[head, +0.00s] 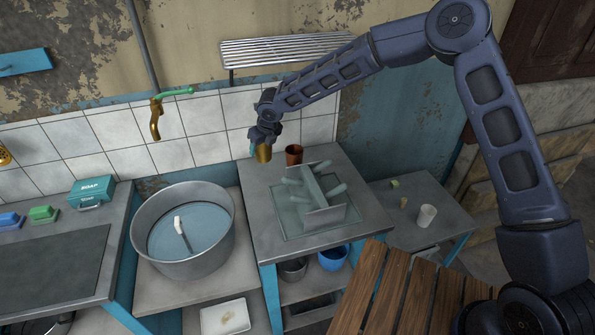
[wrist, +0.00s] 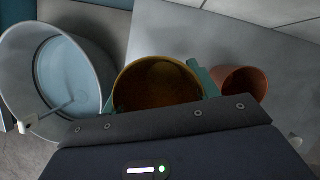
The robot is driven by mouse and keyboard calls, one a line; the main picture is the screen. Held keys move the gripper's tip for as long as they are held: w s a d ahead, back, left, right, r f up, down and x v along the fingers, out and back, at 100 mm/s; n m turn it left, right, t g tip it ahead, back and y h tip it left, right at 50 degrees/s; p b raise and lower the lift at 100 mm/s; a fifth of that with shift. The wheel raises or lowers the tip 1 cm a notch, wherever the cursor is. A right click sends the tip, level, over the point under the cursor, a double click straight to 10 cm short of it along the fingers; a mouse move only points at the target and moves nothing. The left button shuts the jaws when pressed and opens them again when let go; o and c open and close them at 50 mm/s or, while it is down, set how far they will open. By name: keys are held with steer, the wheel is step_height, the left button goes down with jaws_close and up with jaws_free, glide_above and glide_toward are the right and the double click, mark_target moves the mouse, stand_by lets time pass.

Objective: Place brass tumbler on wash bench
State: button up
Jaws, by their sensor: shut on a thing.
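My gripper (head: 262,148) is shut on the brass tumbler (head: 264,154). In the head view it is above the left back part of the grey bench (head: 262,221), left of a brown cup. The wrist view looks into the open mouth of the tumbler (wrist: 157,85), with a teal finger showing at its right side. The tumbler looks upright. I cannot tell whether its base touches the bench top.
A brown cup (head: 294,154) stands close right of the tumbler. A rack with green bottle-like pieces (head: 318,190) fills the bench's middle. A large metal basin (head: 183,268) with water stands left. A slatted shelf (head: 287,50) hangs above.

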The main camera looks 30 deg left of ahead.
mark_target(263, 148)
steer(key=shift+w+a+f, duration=0.15)
steer(key=shift+a+f, duration=0.35)
steer(key=shift+a, duration=0.35)
steer(key=shift+f, duration=3.95)
steer(key=shift+f, duration=0.1)
steer(key=o, duration=1)
steer(key=v, duration=1.2)
